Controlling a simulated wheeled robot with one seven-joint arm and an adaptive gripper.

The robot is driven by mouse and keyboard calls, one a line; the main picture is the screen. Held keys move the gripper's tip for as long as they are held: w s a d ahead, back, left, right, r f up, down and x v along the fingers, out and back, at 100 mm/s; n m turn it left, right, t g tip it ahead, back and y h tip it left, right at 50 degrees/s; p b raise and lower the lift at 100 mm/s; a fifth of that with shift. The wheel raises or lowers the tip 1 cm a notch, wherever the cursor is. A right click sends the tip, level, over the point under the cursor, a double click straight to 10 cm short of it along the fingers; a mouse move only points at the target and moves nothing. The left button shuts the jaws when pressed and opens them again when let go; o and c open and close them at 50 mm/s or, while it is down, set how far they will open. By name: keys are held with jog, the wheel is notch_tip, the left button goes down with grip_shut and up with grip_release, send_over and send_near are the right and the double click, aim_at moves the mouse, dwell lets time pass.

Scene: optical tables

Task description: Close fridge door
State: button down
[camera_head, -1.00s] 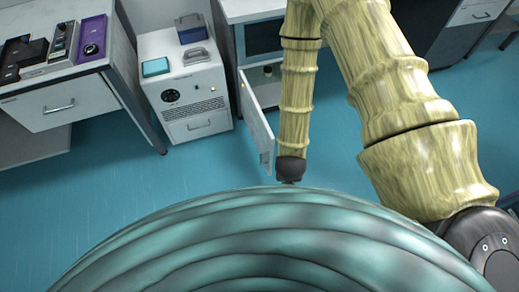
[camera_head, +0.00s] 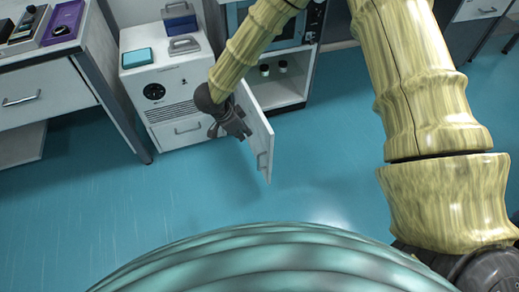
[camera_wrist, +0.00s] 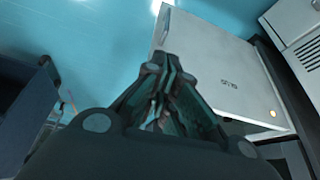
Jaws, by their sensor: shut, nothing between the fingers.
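The fridge (camera_head: 281,92) is the white cabinet compartment at top centre in the head view. Its white door (camera_head: 261,140) stands wide open, sticking out towards me, with a handle near its free end. My gripper (camera_head: 243,133) is shut and empty at the left, outer side of the door. In the wrist view the door's pale face with lettering (camera_wrist: 225,75) lies beyond my shut fingertips (camera_wrist: 168,62). I cannot tell whether they touch it. My forearm hides the upper hinge side of the door.
Two small jars (camera_head: 265,70) stand inside the fridge. A white wheeled-looking unit (camera_head: 165,85) with a teal box (camera_head: 137,57) on top stands just left of my gripper. A drawer table (camera_head: 40,85) is further left. The blue floor (camera_head: 190,195) in front is clear.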

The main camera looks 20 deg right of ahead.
jog(key=d+r+b+x, duration=0.1)
jog(key=d+b+x, duration=0.1)
jog(key=x, duration=0.8)
jog(key=shift+w+f+m+g+b, duration=0.3)
jog(key=shift+f+m+b, duration=0.1)
jog(key=shift+b, duration=0.4)
jog(key=shift+d, duration=0.1)
